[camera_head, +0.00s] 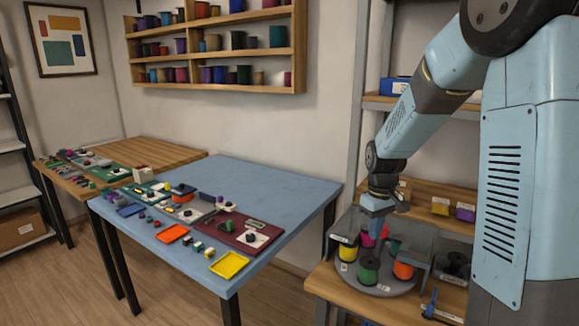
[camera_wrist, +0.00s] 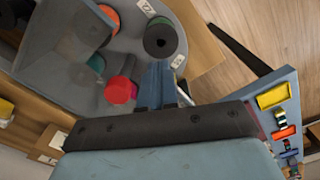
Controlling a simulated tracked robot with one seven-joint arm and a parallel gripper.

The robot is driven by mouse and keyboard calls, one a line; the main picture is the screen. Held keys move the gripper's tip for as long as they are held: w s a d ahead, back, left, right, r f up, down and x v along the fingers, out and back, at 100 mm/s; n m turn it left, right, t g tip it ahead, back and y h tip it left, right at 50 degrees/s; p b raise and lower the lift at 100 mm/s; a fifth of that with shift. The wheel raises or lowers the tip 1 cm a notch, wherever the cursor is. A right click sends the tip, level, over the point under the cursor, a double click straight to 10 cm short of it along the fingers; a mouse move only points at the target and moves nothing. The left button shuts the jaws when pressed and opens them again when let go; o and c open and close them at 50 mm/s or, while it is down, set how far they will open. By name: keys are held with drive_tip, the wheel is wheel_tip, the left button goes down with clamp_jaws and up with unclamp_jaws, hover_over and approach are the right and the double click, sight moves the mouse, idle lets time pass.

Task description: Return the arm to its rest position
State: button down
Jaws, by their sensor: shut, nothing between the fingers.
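My arm reaches down at the right in the head view, and my gripper (camera_head: 377,208) points down over a grey round spool tray (camera_head: 350,284). In the wrist view my gripper (camera_wrist: 157,72) shows as two blue fingers close together with nothing between them. A green spool (camera_head: 368,270) stands below the fingers at the tray's front. An orange spool (camera_head: 404,270) and a magenta spool (camera_head: 367,240) stand around it. In the wrist view a dark green spool (camera_wrist: 160,38) is just beyond the fingertips and a red spool (camera_wrist: 119,90) is to their left.
A grey stand (camera_head: 345,222) with raised panels encloses the tray's back. Shelves with boxes (camera_head: 440,206) stand behind my arm. A blue table (camera_head: 265,190) with trays and small parts is to the left. A wall shelf (camera_head: 215,50) holds several spools. Floor (camera_head: 60,285) is open at front left.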

drive_tip(key=s+r+m+t, duration=0.2)
drive_tip(key=s+r, duration=0.6)
drive_tip(key=s, duration=0.4)
drive_tip(key=s+r+m+t, duration=0.3)
drive_tip(key=s+r, duration=0.6)
drive_tip(key=s, duration=0.3)
drive_tip(key=shift+s+d+t, duration=0.15)
drive_tip(key=shift+t, duration=0.15)
